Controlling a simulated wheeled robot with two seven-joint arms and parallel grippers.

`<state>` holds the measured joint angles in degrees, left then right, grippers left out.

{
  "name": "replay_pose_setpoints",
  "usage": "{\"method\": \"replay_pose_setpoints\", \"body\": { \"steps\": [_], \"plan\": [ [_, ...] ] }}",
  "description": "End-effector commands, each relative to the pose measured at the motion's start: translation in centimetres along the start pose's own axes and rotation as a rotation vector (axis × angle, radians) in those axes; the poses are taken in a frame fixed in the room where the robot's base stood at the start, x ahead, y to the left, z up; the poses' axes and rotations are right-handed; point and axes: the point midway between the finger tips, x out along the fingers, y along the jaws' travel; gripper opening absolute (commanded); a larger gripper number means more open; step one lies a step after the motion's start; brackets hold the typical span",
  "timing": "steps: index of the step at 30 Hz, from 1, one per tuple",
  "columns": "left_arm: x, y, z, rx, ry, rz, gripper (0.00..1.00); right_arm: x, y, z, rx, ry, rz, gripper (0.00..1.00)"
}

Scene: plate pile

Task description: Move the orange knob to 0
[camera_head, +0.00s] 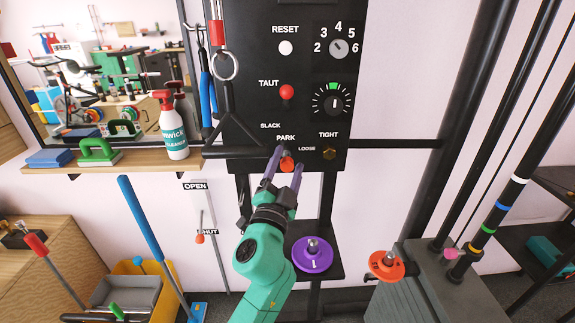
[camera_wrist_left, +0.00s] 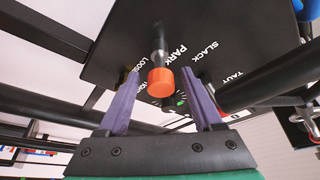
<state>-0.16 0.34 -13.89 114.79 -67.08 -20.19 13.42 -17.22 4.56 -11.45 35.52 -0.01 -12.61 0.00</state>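The orange knob (camera_head: 287,164) is at the lower edge of the black panel (camera_head: 252,85), just below the word PARK. In the left wrist view the orange knob (camera_wrist_left: 160,81) sits on the end of a dark and metal stem beside PARK. My left gripper (camera_head: 288,160) is open, its purple fingers on either side of the knob. In the left wrist view both fingers of my left gripper (camera_wrist_left: 165,84) show gaps to the knob. I cannot make out a 0 mark by the knob. My right gripper is not in view.
The panel also has a red knob (camera_head: 287,92), a white button (camera_head: 285,48), a grey dial (camera_head: 339,47) and a black dial (camera_head: 334,103). A black bar (camera_head: 245,153) runs left of the knob. A purple disc (camera_head: 313,262) and an orange disc (camera_head: 386,265) lie lower down.

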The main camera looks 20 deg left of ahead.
Motion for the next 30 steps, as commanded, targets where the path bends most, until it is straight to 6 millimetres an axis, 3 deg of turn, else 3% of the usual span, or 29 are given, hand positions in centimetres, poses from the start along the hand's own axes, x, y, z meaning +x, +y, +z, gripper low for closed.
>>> {"method": "replay_pose_setpoints", "body": {
  "steps": [5,8,19,24,30],
  "plan": [
    [-0.7,0.1,0.1,0.0,0.0,0.0,0.67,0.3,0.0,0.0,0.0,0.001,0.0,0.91],
    [-2.3,0.3,0.2,0.0,0.0,0.001,0.67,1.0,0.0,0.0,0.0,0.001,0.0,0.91],
    [-12.5,0.6,0.7,-0.003,-0.005,0.002,0.67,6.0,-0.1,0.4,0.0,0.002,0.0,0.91],
    [-14.2,0.1,0.1,0.001,-0.003,0.0,0.67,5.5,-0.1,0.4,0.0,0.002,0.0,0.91],
    [-14.6,0.0,0.0,0.001,0.0,0.001,0.67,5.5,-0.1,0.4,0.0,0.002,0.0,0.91]
  ]
}}
